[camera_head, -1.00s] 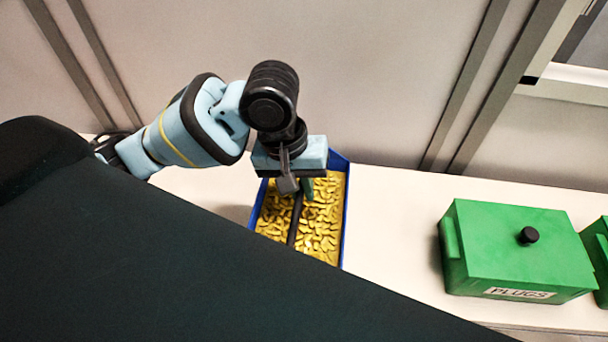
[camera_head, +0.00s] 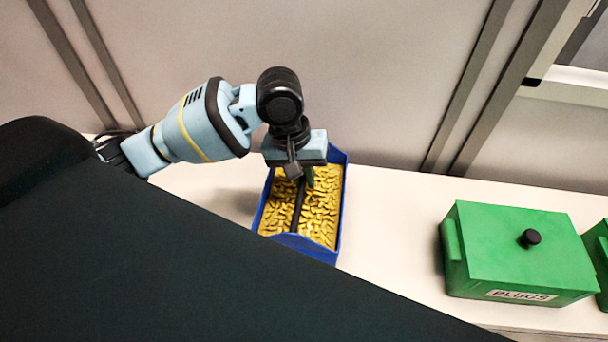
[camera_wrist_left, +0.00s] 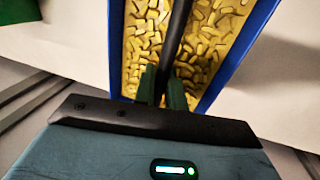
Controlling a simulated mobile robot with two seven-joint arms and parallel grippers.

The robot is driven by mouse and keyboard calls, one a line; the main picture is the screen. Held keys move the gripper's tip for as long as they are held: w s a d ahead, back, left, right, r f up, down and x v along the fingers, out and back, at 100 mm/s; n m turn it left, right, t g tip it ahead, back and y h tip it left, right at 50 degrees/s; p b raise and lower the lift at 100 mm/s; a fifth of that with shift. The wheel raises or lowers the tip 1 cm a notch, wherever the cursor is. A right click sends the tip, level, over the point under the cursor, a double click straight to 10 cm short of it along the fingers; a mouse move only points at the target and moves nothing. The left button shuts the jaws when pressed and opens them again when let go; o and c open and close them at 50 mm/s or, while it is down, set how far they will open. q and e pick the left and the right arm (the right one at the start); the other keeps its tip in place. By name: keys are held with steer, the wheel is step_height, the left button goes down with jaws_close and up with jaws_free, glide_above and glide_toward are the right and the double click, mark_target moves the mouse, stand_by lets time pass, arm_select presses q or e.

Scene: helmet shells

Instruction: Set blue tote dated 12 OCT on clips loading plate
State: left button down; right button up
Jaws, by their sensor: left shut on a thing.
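A blue tote (camera_head: 306,247) full of yellow clips is at the middle of the white surface in the head view. A black bar handle (camera_head: 298,210) runs along its middle. My left gripper (camera_head: 303,179) is shut on this handle near its far end. In the left wrist view, the green fingers (camera_wrist_left: 162,84) are on either side of the handle (camera_wrist_left: 178,35), between the tote's blue walls (camera_wrist_left: 240,52). I cannot tell whether the tote is clear of the surface. No date label shows, and I see no loading plate. My right gripper is not in view.
A green lidded box (camera_head: 490,245) labelled PLUGS, with a black knob, stands to the right. Another green box (camera_head: 599,250) is cut off at the right edge. The white surface (camera_head: 395,220) between tote and PLUGS box is clear. A grey wall (camera_head: 380,70) stands behind.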

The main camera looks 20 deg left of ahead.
arm_select(q)
steer(key=shift+f, duration=0.1)
steer(key=c, duration=1.5)
jaws_free()
steer(key=shift+o, duration=0.2)
steer(key=shift+o, duration=0.5)
step_height(320, 180, up, 12)
steer(key=a, duration=0.2)
steer(key=shift+s, duration=0.35)
